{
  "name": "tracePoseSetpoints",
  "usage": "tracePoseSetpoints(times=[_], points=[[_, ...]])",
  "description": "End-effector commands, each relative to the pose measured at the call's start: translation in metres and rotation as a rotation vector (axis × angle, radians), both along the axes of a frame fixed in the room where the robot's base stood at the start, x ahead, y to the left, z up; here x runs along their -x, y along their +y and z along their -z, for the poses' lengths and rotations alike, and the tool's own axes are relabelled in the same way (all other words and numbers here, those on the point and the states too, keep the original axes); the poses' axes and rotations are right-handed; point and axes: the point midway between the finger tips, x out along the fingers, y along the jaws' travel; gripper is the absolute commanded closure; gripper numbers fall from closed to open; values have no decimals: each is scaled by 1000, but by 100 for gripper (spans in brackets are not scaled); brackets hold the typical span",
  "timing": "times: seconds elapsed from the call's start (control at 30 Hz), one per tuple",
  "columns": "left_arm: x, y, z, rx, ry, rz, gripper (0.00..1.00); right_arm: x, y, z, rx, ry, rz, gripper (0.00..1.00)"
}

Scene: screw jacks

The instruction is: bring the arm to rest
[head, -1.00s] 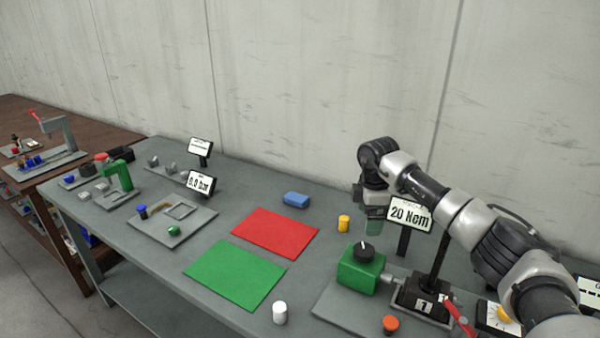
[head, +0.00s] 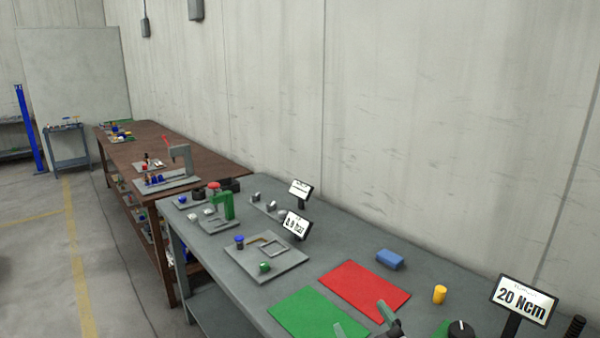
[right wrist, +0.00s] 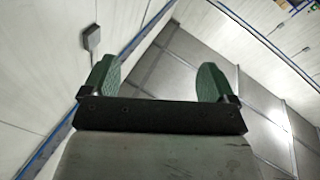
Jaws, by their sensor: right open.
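My right gripper (head: 362,318) shows at the bottom edge of the head view, its two green fingers spread apart. It overlaps the near side of the green mat (head: 305,312) in the picture. The rest of its arm is cut off by the frame. In the right wrist view the same gripper (right wrist: 158,80) is open, with nothing between its fingers. That view looks at bare walls and floor or ceiling panels. My left gripper is in no view.
A grey fixture plate (head: 290,268) lies further left. A brown table (head: 150,150) stands beyond.

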Motion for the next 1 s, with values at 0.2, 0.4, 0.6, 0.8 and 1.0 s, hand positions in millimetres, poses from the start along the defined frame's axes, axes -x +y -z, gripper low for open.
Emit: tracePoseSetpoints(times=[0.2,0.4,0.6,0.8,1.0], points=[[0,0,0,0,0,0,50,74,-67,79,-71,502,417,12],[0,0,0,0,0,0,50,154,-88,131,0,923,508,12],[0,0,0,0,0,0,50,218,-91,153,71,1204,478,12],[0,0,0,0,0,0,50,274,-89,161,136,1424,401,12],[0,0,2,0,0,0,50,282,-87,194,165,1502,365,12]])
